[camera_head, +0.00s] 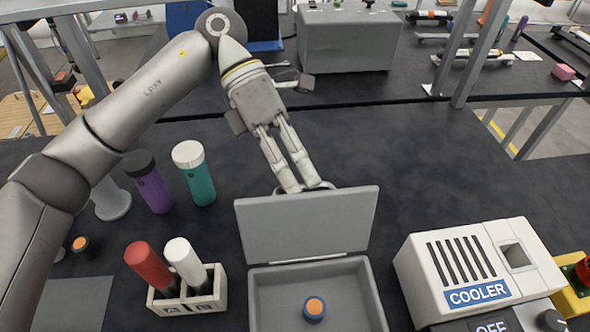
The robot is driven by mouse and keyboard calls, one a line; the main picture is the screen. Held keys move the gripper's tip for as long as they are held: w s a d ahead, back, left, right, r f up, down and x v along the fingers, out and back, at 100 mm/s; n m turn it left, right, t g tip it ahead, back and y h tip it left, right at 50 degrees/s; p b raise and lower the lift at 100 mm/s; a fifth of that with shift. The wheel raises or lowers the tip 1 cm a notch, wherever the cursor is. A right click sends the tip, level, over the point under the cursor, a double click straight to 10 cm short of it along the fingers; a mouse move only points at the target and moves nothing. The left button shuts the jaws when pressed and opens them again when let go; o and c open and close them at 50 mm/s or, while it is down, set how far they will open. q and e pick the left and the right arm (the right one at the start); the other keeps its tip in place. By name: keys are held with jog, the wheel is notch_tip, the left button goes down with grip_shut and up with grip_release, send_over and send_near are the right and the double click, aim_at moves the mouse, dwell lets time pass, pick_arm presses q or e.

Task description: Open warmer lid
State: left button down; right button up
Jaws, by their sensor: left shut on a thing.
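The warmer is a grey box (377,300) at the bottom middle. Its grey lid (306,226) stands raised at the back edge, and the inside shows. A round orange and blue piece (314,308) lies in the box. My left gripper (306,187) reaches from above to the lid's top edge and is shut on a light curved handle (322,185) there. The lid hides part of the handle and the fingertips' contact. My right gripper is not in view.
A white cooler (470,265) stands right of the box. A small holder (190,303) with a red and a white cylinder stands to its left. Purple (152,187) and teal (197,180) bottles stand behind that. The dark table right of the lid is clear.

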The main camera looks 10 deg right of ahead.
pick_arm(q)
jog(key=shift+s+a+f, duration=0.1)
jog(key=shift+s+f, duration=0.1)
jog(key=shift+f, duration=0.35)
jog(key=c, duration=1.5)
grip_release()
jog(key=shift+s+r, duration=0.1)
jog(key=shift+r, duration=0.1)
jog(key=shift+r, duration=0.2)
jog(key=shift+r, duration=0.3)
notch_tip(320, 180, up, 9)
jog(key=shift+r, duration=0.1)
